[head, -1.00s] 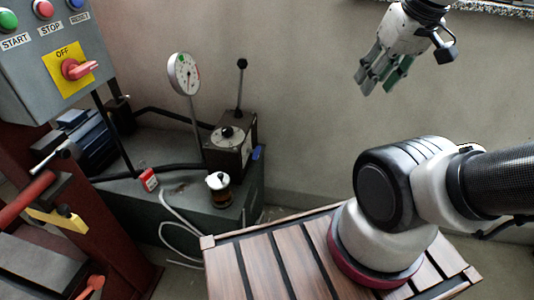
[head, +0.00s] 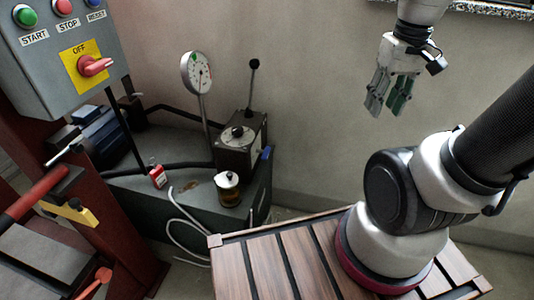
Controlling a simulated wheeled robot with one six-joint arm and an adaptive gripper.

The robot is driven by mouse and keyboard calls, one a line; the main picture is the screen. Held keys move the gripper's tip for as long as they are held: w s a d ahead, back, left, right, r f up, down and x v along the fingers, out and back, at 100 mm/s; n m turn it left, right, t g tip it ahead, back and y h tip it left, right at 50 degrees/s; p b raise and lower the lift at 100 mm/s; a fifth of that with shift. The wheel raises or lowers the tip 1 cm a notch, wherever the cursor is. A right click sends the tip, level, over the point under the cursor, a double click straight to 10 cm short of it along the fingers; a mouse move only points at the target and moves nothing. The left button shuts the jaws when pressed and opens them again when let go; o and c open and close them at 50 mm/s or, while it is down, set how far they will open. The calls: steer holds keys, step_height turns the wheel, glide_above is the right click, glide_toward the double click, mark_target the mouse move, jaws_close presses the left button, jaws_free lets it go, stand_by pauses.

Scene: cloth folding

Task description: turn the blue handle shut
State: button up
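The blue handle (head: 267,153) is a small blue tab low on the right side of the dark valve block (head: 240,150), on top of the grey-green tank. Its exact angle is too small to tell. My gripper (head: 386,112) hangs in the air at the upper right, in front of the wall, fingers pointing down. Its two greenish fingers are apart with nothing between them. It is well to the right of the blue handle and above it, touching nothing.
A tall black-knobbed lever (head: 252,85) and a round gauge (head: 197,72) rise by the block. A control box (head: 50,60) and red frame fill the left.

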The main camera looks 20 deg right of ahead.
mark_target(266, 151)
steer(key=w+a+f+m+g+y, duration=0.1)
steer(key=w+a+f+m+y, duration=0.3)
steer(key=f, duration=0.8)
steer(key=w+a+f+m+y, duration=0.1)
steer(key=w+a+f+y, duration=0.35)
steer(key=f, duration=0.85)
steer(key=w+a+f+m+g+y, duration=0.1)
steer(key=w+a+f+m+y, duration=0.15)
steer(key=w+f+y, duration=0.65)
steer(key=w+a+f+t+h, duration=0.2)
steer(key=w+f+t, duration=0.3)
steer(key=f, duration=0.4)
steer(key=w+d+r+n+t, duration=0.1)
steer(key=w+r+n+t, duration=0.3)
steer(key=w, duration=0.3)
steer(key=shift+m+t, duration=0.55)
steer(key=shift+t, duration=0.05)
steer(key=x, duration=0.7)
steer(key=shift+d+f, duration=0.1)
steer(key=shift+f, duration=0.15)
steer(key=shift+c, duration=0.3)
jaws_close()
